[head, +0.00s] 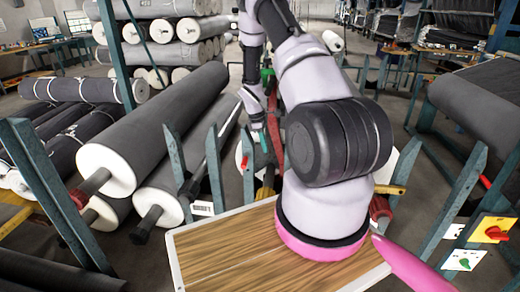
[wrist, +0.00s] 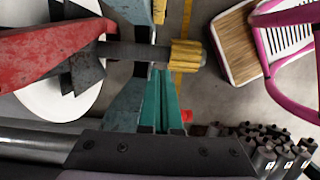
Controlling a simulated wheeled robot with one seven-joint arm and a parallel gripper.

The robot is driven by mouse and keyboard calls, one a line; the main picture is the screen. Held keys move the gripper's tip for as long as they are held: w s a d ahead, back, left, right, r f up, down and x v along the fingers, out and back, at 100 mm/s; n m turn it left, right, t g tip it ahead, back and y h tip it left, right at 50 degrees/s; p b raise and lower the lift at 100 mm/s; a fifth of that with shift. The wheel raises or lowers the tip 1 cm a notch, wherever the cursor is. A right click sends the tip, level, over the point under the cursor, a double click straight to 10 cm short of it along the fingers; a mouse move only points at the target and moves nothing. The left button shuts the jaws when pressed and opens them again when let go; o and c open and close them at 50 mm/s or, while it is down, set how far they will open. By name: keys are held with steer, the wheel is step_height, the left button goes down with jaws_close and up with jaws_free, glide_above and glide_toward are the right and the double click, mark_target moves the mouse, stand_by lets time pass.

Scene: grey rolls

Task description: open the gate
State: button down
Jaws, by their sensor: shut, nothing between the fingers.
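My gripper (wrist: 160,82) is shut and empty in the wrist view, its green fingers pointing at a teal post. Just beyond the fingertips, a dark shaft (wrist: 135,53) with a ribbed yellow end (wrist: 187,54) crosses the teal uprights. A chipped red bar (wrist: 45,52) lies to the left; I cannot tell whether it belongs to the gate. In the head view my gripper is small, at the far end of my arm, beside an upright red piece (head: 273,130). Contact is unclear. No part is clearly recognisable as the gate, and my arm hides part of this area.
Large grey rolls with white ends (head: 150,130) lie on teal racks at left. A grey roll (head: 485,100) rests on a frame at right. A yellow switch box with a red knob (head: 493,231) stands at the lower right. Open floor (head: 395,105) shows behind my arm.

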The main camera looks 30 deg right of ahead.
steer(key=v, duration=0.7)
steer(key=shift+r, duration=0.25)
steer(key=shift+a, duration=0.1)
